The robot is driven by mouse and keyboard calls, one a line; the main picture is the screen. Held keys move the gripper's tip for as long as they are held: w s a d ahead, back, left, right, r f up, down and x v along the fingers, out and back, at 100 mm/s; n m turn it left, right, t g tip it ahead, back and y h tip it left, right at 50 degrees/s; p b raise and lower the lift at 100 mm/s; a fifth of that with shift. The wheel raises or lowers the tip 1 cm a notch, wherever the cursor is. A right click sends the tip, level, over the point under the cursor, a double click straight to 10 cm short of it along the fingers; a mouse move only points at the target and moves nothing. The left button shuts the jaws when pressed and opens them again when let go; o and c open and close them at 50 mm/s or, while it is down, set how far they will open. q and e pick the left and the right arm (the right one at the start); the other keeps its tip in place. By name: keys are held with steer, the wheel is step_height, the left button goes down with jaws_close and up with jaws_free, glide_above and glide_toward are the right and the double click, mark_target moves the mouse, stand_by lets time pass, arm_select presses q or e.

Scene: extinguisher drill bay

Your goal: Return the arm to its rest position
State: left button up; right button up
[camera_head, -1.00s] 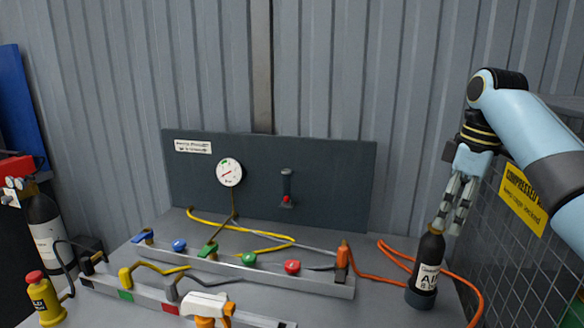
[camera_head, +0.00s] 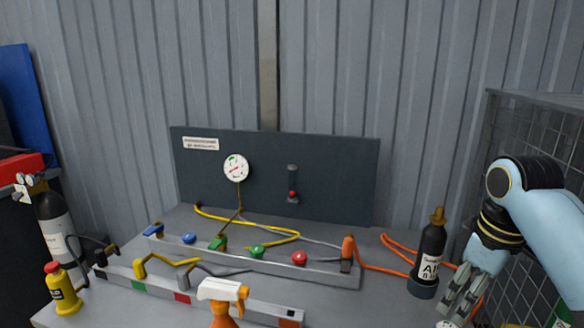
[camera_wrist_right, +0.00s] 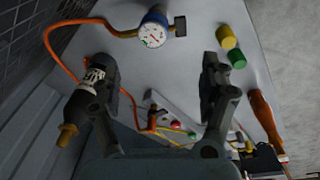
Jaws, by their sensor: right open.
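My right gripper (camera_head: 455,303) is low at the right of the head view, beside and apart from a black AIR cylinder (camera_head: 430,262) with a brass top. The cylinder stands upright on the grey bench. In the right wrist view my gripper (camera_wrist_right: 160,78) is open with nothing held between the fingers. There the cylinder (camera_wrist_right: 86,110) lies behind the left finger and is partly hidden by it. My left gripper is not in view.
An orange hose (camera_head: 393,270) curls behind the cylinder. A wire cage (camera_head: 510,110) stands at the right. A gauge (camera_wrist_right: 152,28) lies near the gripper. A rail with coloured valves (camera_head: 257,251), a spray bottle (camera_head: 222,292) and a yellow canister (camera_head: 62,290) occupy the bench.

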steer(key=s+a+m+t+h, duration=0.15)
steer(key=s+m, duration=0.45)
steer(key=s, duration=2)
step_height(320, 180, down, 38)
steer(key=s+d+b, duration=0.2)
steer(key=s+b, duration=0.1)
steer(key=b, duration=0.6)
steer(key=s+d+f+m+g+b, duration=0.1)
steer(key=s+f+b, duration=0.5)
steer(key=s+f, duration=1.1)
step_height(320, 180, down, 3)
steer(key=shift+f+g, duration=0.1)
steer(key=shift+g, duration=0.45)
